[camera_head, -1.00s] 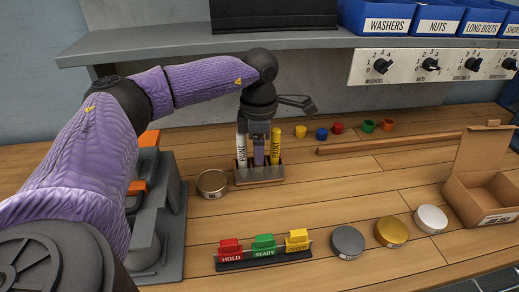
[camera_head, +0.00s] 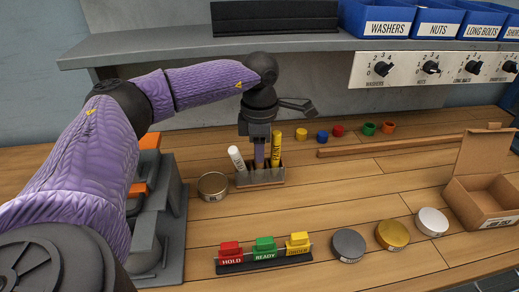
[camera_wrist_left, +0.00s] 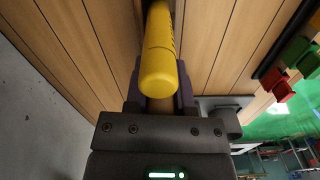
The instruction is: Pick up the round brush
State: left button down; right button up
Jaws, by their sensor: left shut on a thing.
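The round brush shows as a narrow tan-brown handle (camera_wrist_left: 160,105) in the left wrist view, partly behind a yellow marker (camera_wrist_left: 158,62). My left gripper (camera_head: 260,162) points down into the dark holder (camera_head: 262,181) and is shut on that handle. The brush's other end is hidden. In the head view, the yellow marker stands at the holder's right, close beside the fingers. My right gripper is not in view.
A round tin (camera_head: 213,187) stands just left of the holder. An orange-and-grey rack (camera_head: 165,205) is further left. The HOLD/READY block stand (camera_head: 264,258) and several round lids are in front. An open cardboard box (camera_head: 487,195) stands at right.

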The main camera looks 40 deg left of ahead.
pick_arm(q)
notch_tip(320, 180, up, 18)
jog(key=p, duration=0.5)
jog(key=shift+f, duration=0.15)
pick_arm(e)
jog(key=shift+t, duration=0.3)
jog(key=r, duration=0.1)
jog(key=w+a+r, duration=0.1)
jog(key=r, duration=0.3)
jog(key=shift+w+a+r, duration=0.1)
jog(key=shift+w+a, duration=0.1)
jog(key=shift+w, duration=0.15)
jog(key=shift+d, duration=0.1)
